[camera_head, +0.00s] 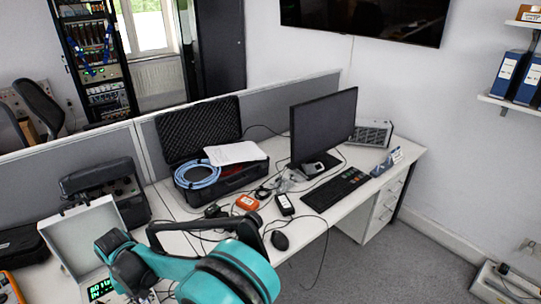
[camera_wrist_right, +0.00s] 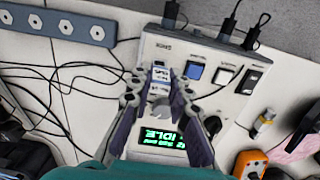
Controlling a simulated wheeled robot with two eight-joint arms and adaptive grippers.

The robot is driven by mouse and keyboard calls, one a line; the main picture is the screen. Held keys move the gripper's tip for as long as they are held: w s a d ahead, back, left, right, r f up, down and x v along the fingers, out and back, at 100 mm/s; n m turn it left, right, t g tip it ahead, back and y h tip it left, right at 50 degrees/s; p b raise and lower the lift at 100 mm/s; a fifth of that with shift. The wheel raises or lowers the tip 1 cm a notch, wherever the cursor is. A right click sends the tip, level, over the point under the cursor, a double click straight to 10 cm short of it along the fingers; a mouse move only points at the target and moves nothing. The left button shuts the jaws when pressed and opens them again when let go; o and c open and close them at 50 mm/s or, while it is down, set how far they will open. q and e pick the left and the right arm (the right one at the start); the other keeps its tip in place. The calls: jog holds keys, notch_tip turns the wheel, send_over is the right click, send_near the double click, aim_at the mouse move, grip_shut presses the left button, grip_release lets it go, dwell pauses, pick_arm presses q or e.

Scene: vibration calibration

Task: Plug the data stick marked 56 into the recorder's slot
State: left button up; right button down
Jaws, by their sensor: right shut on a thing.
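My right gripper (camera_wrist_right: 160,82) is shut on a small blue-and-white data stick (camera_wrist_right: 158,90) in the right wrist view. Its number is not readable. The stick is over the top face of a white box, the recorder (camera_wrist_right: 160,48), which has a green display (camera_wrist_right: 162,137) reading IDLE. The fingers hide the area around the stick, so I cannot tell whether it is in a slot. In the head view my teal right arm covers most of the recorder, and only its green display (camera_head: 101,290) shows. My left gripper is not in view.
Blue, white and black pieces (camera_wrist_right: 222,76) sit in a row on the recorder, with black plugs (camera_wrist_right: 227,27) at its edge. An open white case (camera_head: 80,235) stands behind the recorder.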

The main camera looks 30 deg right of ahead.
jog(key=shift+f, duration=0.4)
jog(key=shift+f+b, duration=0.25)
jog(key=shift+b, duration=0.1)
jog(key=shift+f+b, duration=0.5)
jog(key=shift+f, duration=0.2)
dwell(3.0)
jog(key=c, duration=1.3)
grip_release()
jog(key=shift+c, duration=0.2)
jog(key=shift+r, duration=0.2)
jog(key=shift+r+p, duration=1.8)
jog(key=shift+r, duration=0.6)
